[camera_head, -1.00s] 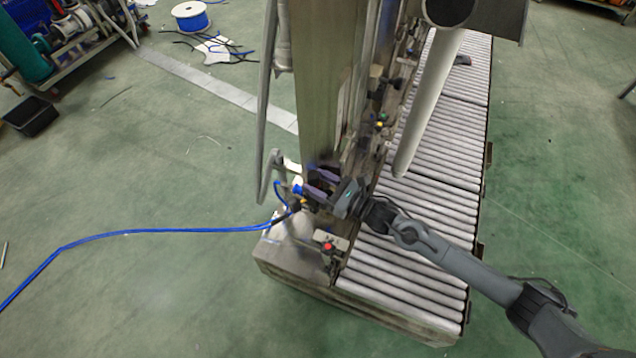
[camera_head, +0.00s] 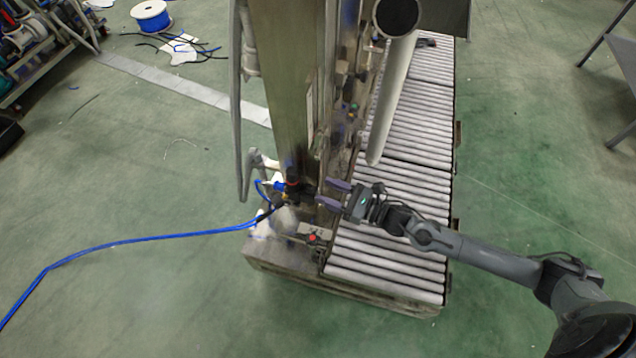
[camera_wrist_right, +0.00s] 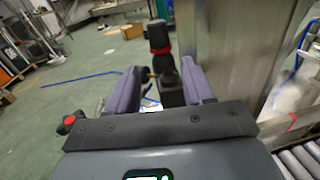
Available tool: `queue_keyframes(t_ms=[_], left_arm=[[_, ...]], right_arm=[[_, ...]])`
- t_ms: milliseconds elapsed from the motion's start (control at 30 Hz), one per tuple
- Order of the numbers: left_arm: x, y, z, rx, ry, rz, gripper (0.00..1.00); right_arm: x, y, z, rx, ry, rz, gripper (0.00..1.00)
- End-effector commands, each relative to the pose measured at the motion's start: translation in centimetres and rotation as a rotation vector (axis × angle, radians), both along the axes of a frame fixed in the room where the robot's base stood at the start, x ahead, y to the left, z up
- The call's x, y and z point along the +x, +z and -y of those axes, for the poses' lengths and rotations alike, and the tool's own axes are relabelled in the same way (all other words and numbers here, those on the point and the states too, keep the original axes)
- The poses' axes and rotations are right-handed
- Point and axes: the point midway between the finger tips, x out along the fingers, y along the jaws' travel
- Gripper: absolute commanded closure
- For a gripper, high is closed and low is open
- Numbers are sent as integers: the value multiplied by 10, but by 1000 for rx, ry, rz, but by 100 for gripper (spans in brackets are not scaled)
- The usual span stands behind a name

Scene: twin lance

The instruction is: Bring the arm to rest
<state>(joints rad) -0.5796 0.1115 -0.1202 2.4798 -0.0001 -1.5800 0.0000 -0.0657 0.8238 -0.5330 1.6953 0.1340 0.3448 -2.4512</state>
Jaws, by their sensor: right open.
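My right gripper (camera_head: 334,195) is open, with two purple-grey fingers pointing left toward the steel machine column. Nothing is held between the fingers. My right arm reaches in from the lower right. My left gripper is not in view.
The steel column (camera_head: 282,80) stands beside a roller conveyor (camera_head: 385,265). A pale tube (camera_head: 392,100) hangs above the rollers. A blue hose (camera_head: 150,236) runs from the valve across the green floor. A red button (camera_head: 312,238) sits low on the machine.

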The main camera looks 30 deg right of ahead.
Motion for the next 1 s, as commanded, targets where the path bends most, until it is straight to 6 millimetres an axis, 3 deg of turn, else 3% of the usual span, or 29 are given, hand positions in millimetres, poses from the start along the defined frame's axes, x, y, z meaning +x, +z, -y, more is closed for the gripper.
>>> queue_keyframes(t_ms=[667,867,967,1000], left_arm=[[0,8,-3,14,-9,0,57],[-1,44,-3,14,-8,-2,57],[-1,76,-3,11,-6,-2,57],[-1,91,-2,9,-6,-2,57]], right_arm=[[-10,2,4,1,1,-6,48],[-32,14,-11,55,-12,-61,48],[-49,46,-36,145,-28,-78,48],[-55,65,-47,192,-37,-82,48]])
